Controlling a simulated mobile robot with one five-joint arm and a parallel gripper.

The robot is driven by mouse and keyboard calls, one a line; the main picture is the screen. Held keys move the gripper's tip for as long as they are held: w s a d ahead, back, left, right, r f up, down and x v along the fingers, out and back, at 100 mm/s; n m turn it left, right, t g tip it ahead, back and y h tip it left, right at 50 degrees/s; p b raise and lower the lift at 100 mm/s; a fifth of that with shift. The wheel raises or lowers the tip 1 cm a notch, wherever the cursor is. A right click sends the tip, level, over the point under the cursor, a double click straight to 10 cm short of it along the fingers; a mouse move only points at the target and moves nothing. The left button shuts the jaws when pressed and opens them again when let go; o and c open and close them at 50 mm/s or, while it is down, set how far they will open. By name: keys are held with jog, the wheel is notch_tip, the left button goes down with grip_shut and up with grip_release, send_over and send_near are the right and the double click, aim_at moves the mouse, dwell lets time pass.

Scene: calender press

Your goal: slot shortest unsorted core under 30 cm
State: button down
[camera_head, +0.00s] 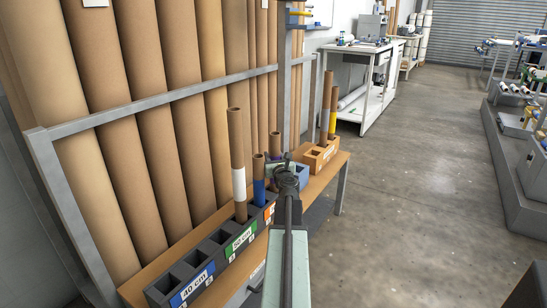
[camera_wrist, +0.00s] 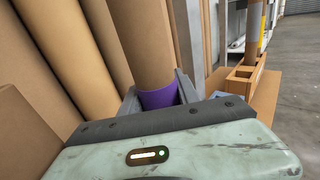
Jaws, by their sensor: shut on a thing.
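My gripper (camera_head: 280,167) is shut on a brown cardboard core (camera_wrist: 143,40) with a purple band, which stands upright between the fingers in the wrist view. In the head view, the top of this core (camera_head: 275,143) shows just behind the gripper; its lower end is hidden. The dark slot rack (camera_head: 215,262) runs along the bench, with labels including a blue "40 cm" and a green one that seems to read "50 cm". A tall core with a white band (camera_head: 238,150) and a shorter one with a blue band (camera_head: 258,180) stand in its slots.
An orange-brown box (camera_head: 318,157) to the right holds cores, one with a yellow band (camera_head: 333,115). A small blue holder is partly hidden beside my gripper. Tall tubes (camera_head: 145,120) lean behind a grey rail (camera_head: 150,103). Open floor lies right of the bench (camera_head: 225,212).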

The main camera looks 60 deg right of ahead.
jog(key=shift+f+b, duration=2.05)
jog(key=shift+f, duration=0.15)
jog(key=c, duration=0.8)
grip_release()
jog(key=shift+r, duration=0.1)
jog(key=v, duration=0.7)
jog(key=shift+s+a, duration=0.25)
jog(key=shift+a, duration=0.05)
